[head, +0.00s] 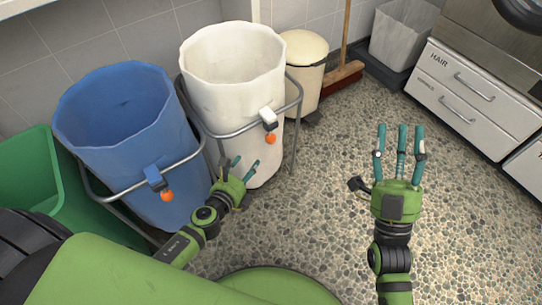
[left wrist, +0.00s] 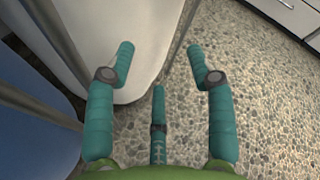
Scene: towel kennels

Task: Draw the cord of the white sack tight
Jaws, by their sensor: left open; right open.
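The white sack (head: 232,85) stands open-mouthed in a grey metal frame at the upper middle of the head view. A white cord lock (head: 268,118) with an orange ball (head: 271,139) hangs at its front right. My left gripper (head: 240,168) is open and empty, low in front of the sack, below the cord lock. The left wrist view shows its spread teal fingers (left wrist: 168,65) with the lower part of the white sack (left wrist: 140,45) behind them. My right gripper (head: 400,140) is open and empty over the floor at the right, away from the sack.
A blue sack (head: 115,120) with its own cord lock and orange ball (head: 167,195) stands left of the white sack. A green bin (head: 28,180) is further left. A cream pedal bin (head: 305,65), broom (head: 343,72) and drawers (head: 470,95) stand behind. Speckled floor is free at right.

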